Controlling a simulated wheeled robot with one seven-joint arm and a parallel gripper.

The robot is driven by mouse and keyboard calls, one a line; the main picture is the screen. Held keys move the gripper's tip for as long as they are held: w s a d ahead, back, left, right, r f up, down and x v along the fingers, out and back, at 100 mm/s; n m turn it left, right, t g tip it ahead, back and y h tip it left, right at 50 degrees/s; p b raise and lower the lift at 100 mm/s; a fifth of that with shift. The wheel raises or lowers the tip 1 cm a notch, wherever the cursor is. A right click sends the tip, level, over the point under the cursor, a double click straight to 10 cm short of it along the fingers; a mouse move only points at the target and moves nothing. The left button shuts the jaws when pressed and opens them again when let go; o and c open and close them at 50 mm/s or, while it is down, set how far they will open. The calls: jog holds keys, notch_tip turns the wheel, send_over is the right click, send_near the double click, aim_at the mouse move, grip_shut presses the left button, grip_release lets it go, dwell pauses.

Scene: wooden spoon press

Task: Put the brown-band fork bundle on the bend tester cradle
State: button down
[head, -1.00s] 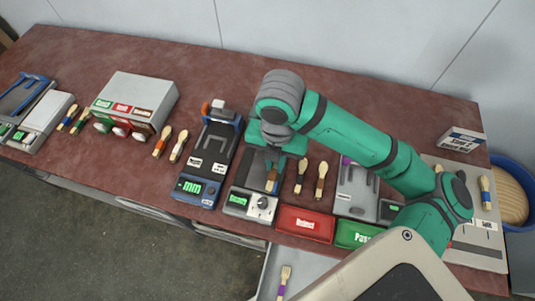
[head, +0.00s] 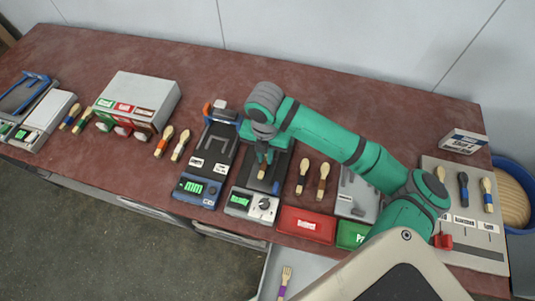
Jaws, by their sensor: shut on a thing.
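My gripper (head: 265,152) points down over the dark bed of a grey device with a green display and a knob (head: 238,200). It is shut on a wooden utensil bundle (head: 262,172), whose pale end shows below the fingers. The fingers hide much of it, and I cannot tell its band colour or whether it touches the bed. Two bundles lie on the table just right of this device, one with a dark band (head: 301,183) and one with a brown band (head: 321,182). No readable label tells me which device is the bend tester cradle.
A red tray (head: 306,225) and a green tray (head: 351,235) stand at the front edge. A blue gauge with an mm display (head: 198,190) is close on the left. A grey board (head: 470,225) with several bundles lies at the right. The back left tabletop is clear.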

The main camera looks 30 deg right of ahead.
aim_at(265, 159)
jog(key=shift+w+a, duration=0.1)
jog(key=shift+a, duration=0.25)
jog(key=shift+d+f, duration=0.1)
jog(key=shift+f, duration=0.05)
jog(key=c, duration=1.8)
grip_release()
jog(key=shift+o, duration=0.2)
jog(key=shift+d, duration=0.1)
notch_tip(265, 159, up, 12)
jog(key=shift+r, duration=0.2)
